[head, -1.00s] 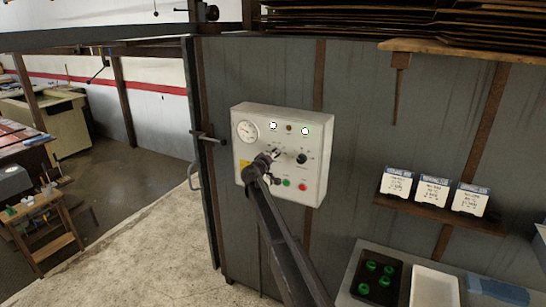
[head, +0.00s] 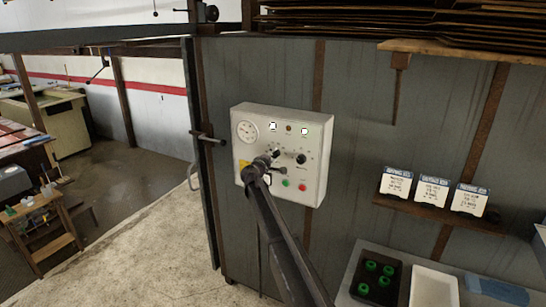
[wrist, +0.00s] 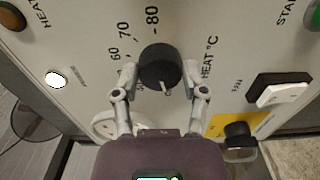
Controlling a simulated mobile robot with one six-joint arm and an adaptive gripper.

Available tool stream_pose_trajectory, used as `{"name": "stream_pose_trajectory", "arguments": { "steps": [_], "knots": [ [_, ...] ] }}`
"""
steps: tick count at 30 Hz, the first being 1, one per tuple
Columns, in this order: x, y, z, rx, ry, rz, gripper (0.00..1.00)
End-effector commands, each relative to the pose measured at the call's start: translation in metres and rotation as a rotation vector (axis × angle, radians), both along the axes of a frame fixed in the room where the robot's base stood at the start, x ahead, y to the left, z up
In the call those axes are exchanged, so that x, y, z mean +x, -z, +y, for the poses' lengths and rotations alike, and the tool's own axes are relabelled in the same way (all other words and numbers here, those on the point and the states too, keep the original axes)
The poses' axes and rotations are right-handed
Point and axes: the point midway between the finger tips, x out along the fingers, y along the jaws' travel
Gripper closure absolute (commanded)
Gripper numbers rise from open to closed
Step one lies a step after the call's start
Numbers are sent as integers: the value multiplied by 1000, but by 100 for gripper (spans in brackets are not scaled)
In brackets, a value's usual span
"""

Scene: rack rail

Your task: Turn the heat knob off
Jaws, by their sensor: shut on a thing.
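The heat knob (wrist: 159,66) is a round black knob with a white pointer mark, beside the printed "HEAT °C" and a scale reading 60, 70, 80. In the wrist view my gripper (wrist: 160,73) has one finger on each side of it, shut on it. The pointer mark faces toward the palm, away from the printed numbers. In the head view my gripper (head: 273,158) is at the middle of the white control panel (head: 316,185), and my arm and hand mostly hide the heat knob.
A counter with a black tray (head: 374,278) is at lower right.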

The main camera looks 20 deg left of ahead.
Motion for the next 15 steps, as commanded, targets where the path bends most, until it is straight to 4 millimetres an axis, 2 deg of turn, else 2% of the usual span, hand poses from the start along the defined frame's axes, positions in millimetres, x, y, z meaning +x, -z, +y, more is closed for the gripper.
{"name": "stream_pose_trajectory", "arguments": {
  "steps": [13, 14, 15],
  "knots": [
    [2, -1, 1, -20, -2, -2, 91],
    [2, -1, 1, -20, -2, -2, 38],
    [2, -1, 1, -20, -2, -2, 26]
  ]
}}
